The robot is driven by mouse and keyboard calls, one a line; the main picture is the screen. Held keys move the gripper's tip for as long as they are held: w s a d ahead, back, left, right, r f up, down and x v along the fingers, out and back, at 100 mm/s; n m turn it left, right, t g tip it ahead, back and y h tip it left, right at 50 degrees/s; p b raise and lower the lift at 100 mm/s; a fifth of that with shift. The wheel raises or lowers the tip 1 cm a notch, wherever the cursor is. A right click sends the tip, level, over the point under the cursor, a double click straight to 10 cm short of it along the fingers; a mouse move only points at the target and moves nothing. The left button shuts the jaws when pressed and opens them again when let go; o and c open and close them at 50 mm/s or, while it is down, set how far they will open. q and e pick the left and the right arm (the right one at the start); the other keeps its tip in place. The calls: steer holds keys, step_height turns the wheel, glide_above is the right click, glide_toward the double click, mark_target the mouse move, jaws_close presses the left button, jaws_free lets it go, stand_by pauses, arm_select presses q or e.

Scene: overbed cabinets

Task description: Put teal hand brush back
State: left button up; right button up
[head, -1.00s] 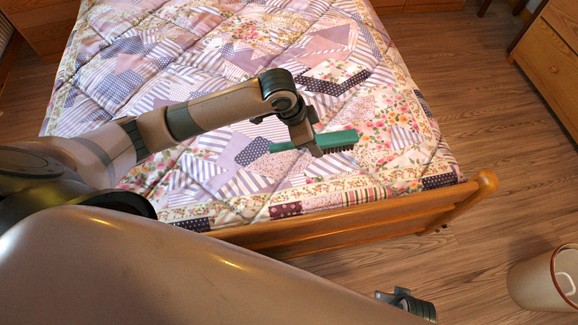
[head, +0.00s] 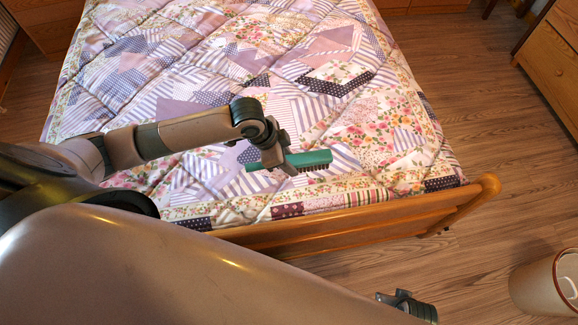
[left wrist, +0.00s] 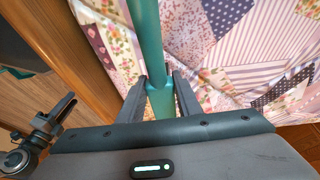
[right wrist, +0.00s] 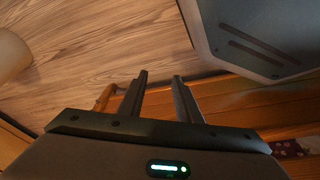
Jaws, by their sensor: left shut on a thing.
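The teal hand brush (head: 308,158) is held by my left gripper (head: 283,164) above the foot end of the bed, with its dark bristles facing down. In the left wrist view the teal handle (left wrist: 148,40) runs between the two fingers (left wrist: 160,90), which are shut on it. My right gripper (head: 408,302) shows only partly at the bottom of the head view.
The bed (head: 240,75) with a patchwork quilt fills the middle. Its wooden footboard (head: 330,232) lies between the quilt and me. A beige bin (head: 540,285) stands at the lower right. A wooden drawer unit (head: 555,60) is at the upper right. The floor between them is clear.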

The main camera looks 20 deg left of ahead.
arm_select(q)
step_height(320, 180, down, 2)
steer(key=shift+f, duration=0.65)
arm_select(e)
steer(key=shift+s+r, duration=0.25)
steer(key=shift+r, duration=0.35)
arm_select(q)
steer(key=shift+f, duration=0.1)
arm_select(e)
steer(key=shift+w, duration=0.1)
arm_select(q)
steer(key=o, duration=0.9)
steer(key=shift+o, duration=0.2)
arm_select(e)
steer(key=shift+w+f, duration=0.15)
steer(key=shift+f, duration=0.05)
steer(key=shift+w+r, duration=0.1)
steer(key=shift+w, duration=0.05)
